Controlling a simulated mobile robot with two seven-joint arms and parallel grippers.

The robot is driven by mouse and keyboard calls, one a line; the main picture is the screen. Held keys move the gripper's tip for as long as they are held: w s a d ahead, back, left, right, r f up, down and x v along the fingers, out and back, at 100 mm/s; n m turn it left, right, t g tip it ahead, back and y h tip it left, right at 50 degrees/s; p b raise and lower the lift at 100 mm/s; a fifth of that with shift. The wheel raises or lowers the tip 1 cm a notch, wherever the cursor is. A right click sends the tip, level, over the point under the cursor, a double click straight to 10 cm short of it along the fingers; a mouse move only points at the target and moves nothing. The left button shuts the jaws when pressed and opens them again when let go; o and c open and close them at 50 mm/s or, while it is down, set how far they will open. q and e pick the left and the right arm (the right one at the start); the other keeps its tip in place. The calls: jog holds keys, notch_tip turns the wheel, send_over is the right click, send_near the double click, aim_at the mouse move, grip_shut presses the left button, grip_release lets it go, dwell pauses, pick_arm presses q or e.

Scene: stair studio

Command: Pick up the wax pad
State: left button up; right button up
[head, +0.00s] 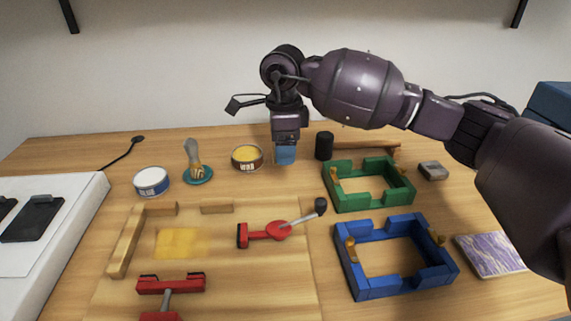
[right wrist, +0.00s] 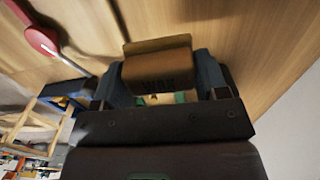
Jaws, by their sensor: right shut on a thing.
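My right gripper (head: 285,155) points straight down over the back of the wooden table, to the right of the wax tin. It is shut on the wax pad, a tan block with dark lettering. The wax pad (right wrist: 158,68) shows in the right wrist view between the two blue fingers of my right gripper (right wrist: 160,75). In the head view the pad is hidden behind the fingers. I cannot tell whether it touches the table. My left gripper is in neither view.
A wax tin (head: 247,158), a brush (head: 194,160) and a white tin (head: 152,182) stand to the left. A black cylinder (head: 324,146) stands close right. Green (head: 370,201) and blue (head: 358,281) frames and red clamps (head: 265,233) lie in front.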

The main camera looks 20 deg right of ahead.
notch_tip(320, 180, up, 12)
jog(key=p, duration=0.1)
jog(key=shift+r+p, duration=0.25)
jog(key=shift+p, duration=0.05)
jog(key=o, duration=0.3)
jog(key=shift+c, duration=0.8)
